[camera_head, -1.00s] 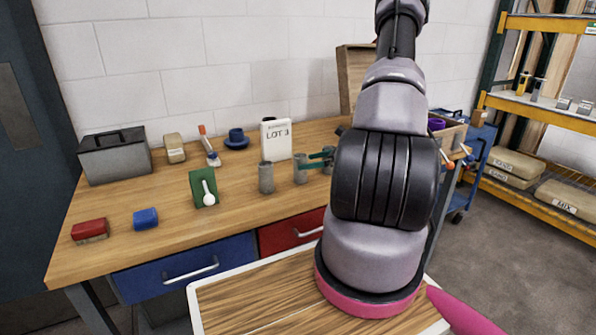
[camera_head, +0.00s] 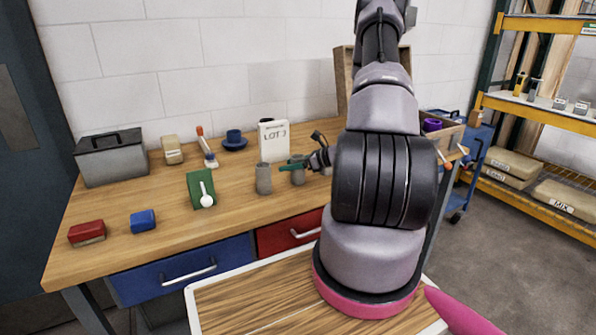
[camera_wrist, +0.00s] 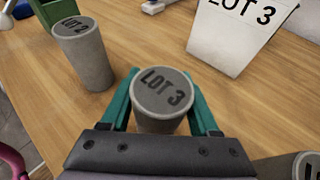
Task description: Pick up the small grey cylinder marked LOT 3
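The small grey cylinder marked LOT 3 (camera_wrist: 162,94) stands upright on the bench, its lettered top facing up in the wrist view. My gripper (camera_wrist: 162,88) has a teal finger on either side of it. The fingers look open around the cylinder, with a narrow gap beside its lower body; contact near the fingertips cannot be made out. In the head view my gripper (camera_head: 296,163) is low over the bench, and the LOT 3 cylinder (camera_head: 298,178) shows just below the fingers.
A grey cylinder marked LOT 2 (camera_wrist: 84,55) stands close on the left. Another grey cylinder (camera_wrist: 300,168) is partly visible at lower right. A white LOT 3 sign (camera_head: 273,141) stands behind. A green holder with a white spoon-like item (camera_head: 200,189) is farther left.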

